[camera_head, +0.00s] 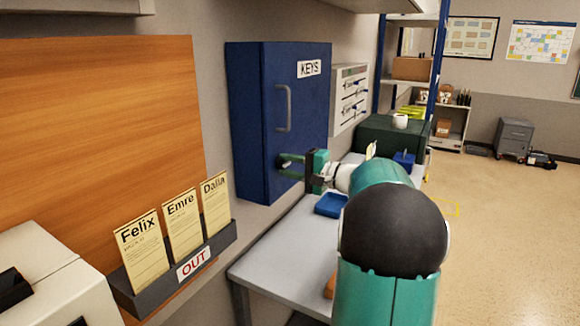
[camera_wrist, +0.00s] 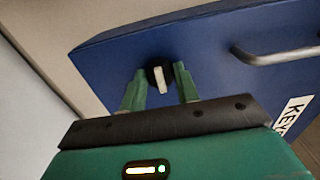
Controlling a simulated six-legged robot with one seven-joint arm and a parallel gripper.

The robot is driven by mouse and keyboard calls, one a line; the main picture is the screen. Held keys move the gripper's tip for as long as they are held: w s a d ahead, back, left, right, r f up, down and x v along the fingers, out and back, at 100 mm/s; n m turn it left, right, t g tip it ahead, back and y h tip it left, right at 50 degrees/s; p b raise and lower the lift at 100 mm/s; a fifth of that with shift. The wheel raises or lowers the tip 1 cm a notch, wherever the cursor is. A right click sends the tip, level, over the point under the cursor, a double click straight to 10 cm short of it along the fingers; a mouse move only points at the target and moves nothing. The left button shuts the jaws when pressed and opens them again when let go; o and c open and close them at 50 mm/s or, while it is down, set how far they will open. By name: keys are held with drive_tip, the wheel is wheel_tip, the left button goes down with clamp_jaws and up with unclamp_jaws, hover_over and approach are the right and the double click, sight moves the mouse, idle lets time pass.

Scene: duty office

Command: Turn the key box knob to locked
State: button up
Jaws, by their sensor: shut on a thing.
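The blue key box (camera_head: 248,125) hangs on the wall with a "KEYS" label (camera_head: 310,68) and a grey handle on its shut door. Its knob is low on the door; in the wrist view the knob (camera_wrist: 159,79) shows a round dark base and a white pointer, slanted slightly from straight down in that picture. My gripper (camera_head: 287,162) reaches the door's lower part from the right. In the wrist view my gripper (camera_wrist: 160,77) has its two green fingers on either side of the knob, shut on it. Any lock markings cannot be made out.
The door handle (camera_head: 288,108) stands out above the knob. Below is a grey table (camera_head: 270,265) with a blue tray (camera_head: 330,205). A rack of name cards (camera_head: 210,253) marked "OUT" is at left. A dark green case (camera_head: 385,140) stands behind my arm.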

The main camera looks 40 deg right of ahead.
idle(0.4)
drive_tip(key=o, duration=1)
drive_tip(key=v, duration=1.3)
drive_tip(key=shift+s, duration=0.4)
